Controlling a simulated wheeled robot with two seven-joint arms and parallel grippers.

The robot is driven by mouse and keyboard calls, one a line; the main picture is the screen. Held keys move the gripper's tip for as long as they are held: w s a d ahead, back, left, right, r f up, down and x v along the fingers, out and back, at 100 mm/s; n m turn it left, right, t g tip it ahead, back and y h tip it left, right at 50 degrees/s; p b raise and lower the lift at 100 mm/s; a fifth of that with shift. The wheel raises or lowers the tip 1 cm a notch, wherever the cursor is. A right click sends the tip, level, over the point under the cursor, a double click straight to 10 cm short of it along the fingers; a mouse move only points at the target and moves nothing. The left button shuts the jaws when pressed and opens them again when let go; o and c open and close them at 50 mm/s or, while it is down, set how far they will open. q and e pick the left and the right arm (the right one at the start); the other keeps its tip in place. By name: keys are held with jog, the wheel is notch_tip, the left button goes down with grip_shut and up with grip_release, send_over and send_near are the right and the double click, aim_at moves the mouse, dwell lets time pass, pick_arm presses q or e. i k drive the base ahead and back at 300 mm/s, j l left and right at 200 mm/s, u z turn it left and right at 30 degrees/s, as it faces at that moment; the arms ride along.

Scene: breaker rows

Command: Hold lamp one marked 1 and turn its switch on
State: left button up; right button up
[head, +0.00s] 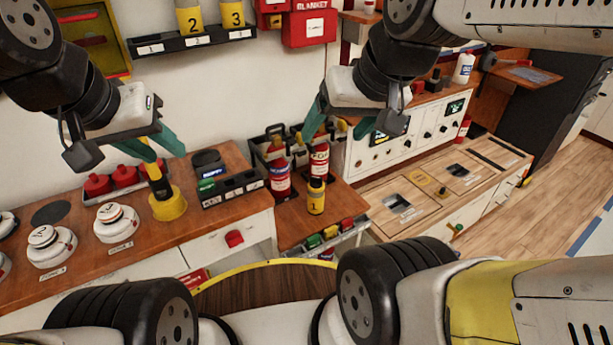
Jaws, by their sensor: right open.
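A wall rack (188,42) holds lamps 2 and 3; its place 1 is empty. A bin of coloured items (330,234) is in front. White round units (117,220) stand on the left counter (75,252).

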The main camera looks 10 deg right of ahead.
aim_at(316, 182)
jog(key=l+u, duration=0.1)
jog(key=l, duration=0.3)
jog(key=k+l+u, duration=0.1)
jog(key=l, duration=0.25)
jog(key=k+l+u, duration=0.15)
jog(key=l, duration=0.2)
jog(key=k+l+u, duration=0.1)
jog(key=l, duration=0.25)
jog(key=k+l+u, duration=0.1)
jog(key=l, duration=0.25)
jog(key=k+l+u, duration=0.1)
jog(key=l, duration=0.25)
